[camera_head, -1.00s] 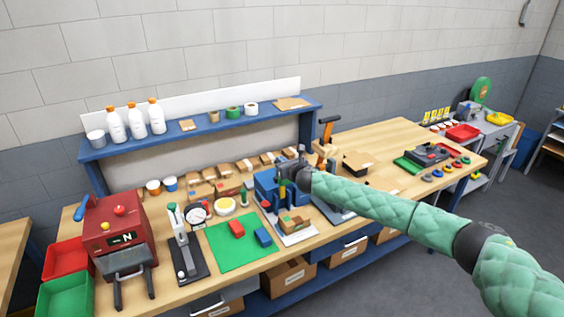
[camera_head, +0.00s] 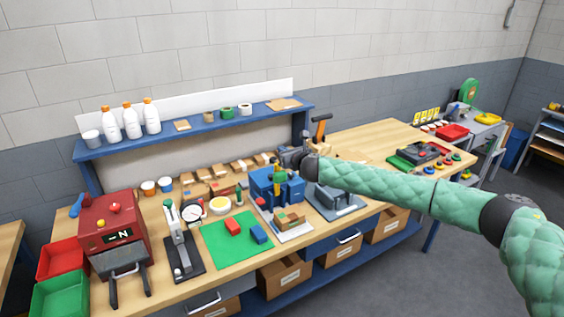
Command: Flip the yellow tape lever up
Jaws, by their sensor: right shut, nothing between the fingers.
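A small upright yellow part (camera_head: 279,166), which looks like the yellow tape lever, shows at the top of a blue machine (camera_head: 289,190) on the bench. It is too small to tell its exact angle. My right gripper (camera_head: 284,160) is shut and empty, just above and beside the yellow part. I cannot tell whether they touch. The gripper and its wrist cover part of the bench behind the machine. My left gripper is not in view.
A green mat (camera_head: 222,252) with red and blue blocks lies to the left. Cardboard boxes (camera_head: 222,188) line the back.

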